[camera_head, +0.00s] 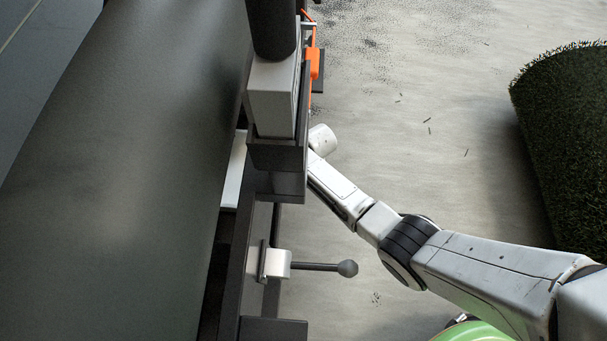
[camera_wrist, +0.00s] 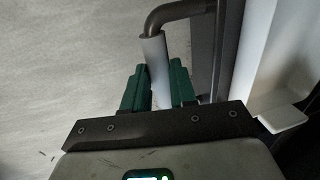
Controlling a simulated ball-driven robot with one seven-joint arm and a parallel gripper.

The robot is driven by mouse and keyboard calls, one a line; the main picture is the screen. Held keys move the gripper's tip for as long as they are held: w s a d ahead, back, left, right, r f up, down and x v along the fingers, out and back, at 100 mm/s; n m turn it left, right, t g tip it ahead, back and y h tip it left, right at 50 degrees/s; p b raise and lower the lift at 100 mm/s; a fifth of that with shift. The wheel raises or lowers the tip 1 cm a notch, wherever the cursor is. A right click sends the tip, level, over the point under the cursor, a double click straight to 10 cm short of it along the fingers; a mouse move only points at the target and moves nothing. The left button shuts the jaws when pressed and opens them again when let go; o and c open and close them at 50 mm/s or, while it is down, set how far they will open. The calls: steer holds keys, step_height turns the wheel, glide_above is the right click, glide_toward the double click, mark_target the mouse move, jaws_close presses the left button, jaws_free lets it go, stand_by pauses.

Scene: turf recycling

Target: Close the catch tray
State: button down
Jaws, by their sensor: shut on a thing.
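In the wrist view, my gripper (camera_wrist: 158,90) has its two green fingers closed on either side of a pale grey sleeve (camera_wrist: 153,58). The sleeve sits on a dark bent bar handle (camera_wrist: 178,11) that joins a dark upright panel (camera_wrist: 205,50). A white wall with a lip (camera_wrist: 255,50) lies just right of that panel; it may be part of the catch tray. In the head view, a pale strip (camera_head: 233,175) shows beside the machine. My arm reaches in from the lower right, and its fingers are hidden behind the machine's frame. How far the tray is open cannot be seen.
A lever with a round grey knob (camera_head: 347,268) sticks out from the machine below my arm. An orange part (camera_head: 315,62) sits above it. A turf roll (camera_head: 565,130) stands at the right. The concrete floor between is mostly clear, with scattered dark bits.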

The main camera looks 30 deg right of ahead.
steer(key=c, duration=0.9)
jaws_free()
steer(key=shift+d, duration=0.1)
